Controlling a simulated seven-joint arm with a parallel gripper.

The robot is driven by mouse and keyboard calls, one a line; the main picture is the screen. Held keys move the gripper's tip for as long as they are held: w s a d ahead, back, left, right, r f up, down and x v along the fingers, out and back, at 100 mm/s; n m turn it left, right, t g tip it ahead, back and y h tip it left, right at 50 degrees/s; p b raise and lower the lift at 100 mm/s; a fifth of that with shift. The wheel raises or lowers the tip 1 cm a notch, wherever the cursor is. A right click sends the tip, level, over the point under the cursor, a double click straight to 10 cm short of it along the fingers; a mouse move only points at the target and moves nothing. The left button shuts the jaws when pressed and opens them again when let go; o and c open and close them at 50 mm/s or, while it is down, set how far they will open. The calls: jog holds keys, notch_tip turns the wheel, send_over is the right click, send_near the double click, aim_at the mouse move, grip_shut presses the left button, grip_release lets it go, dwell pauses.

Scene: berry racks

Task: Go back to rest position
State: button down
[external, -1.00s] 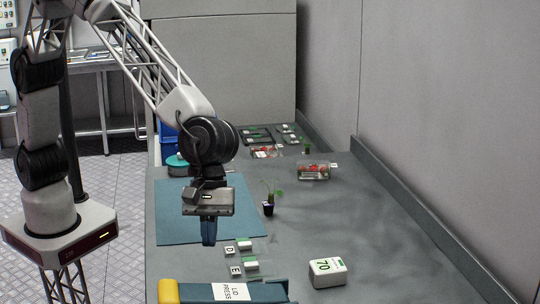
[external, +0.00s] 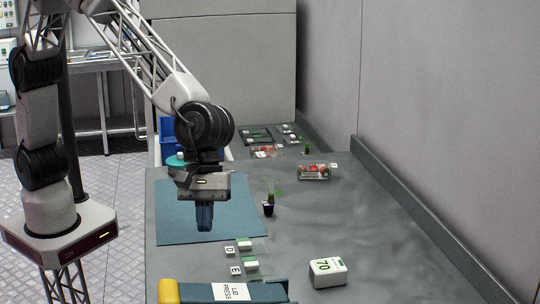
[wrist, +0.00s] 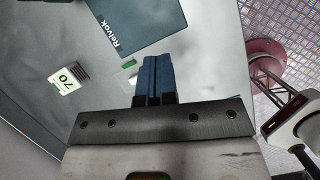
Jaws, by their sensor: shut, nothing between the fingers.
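My gripper (external: 204,217) hangs over the blue mat (external: 244,208) in the external view, pointing down. Its blue fingers are together with nothing between them. How high the fingertips are above the mat is hard to tell.
A seedling in a dark pot (external: 268,208) stands at the mat's right edge. A clear berry box (external: 314,171) stands farther back.

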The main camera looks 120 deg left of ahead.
jog(key=s+a+r+m+y, duration=0.15)
jog(key=s+r+m, duration=0.25)
jog(key=s, duration=0.5)
jog(key=s+a+r+m, duration=0.3)
jog(key=s+r+m, duration=0.1)
jog(key=s, duration=0.5)
jog(key=s+a+r+m, duration=0.3)
jog(key=s+r+m, duration=0.1)
jog(key=s, duration=0.5)
jog(key=s+a+f+m+y, duration=0.1)
jog(key=s+m, duration=0.5)
jog(key=s, duration=0.7)
jog(key=s+a+f+m+y, duration=0.1)
jog(key=s+a+m, duration=0.3)
jog(key=s, duration=0.9)
jog(key=shift+s+f+m, duration=0.25)
jog(key=shift+f+m, duration=0.05)
jog(key=shift+m, duration=0.7)
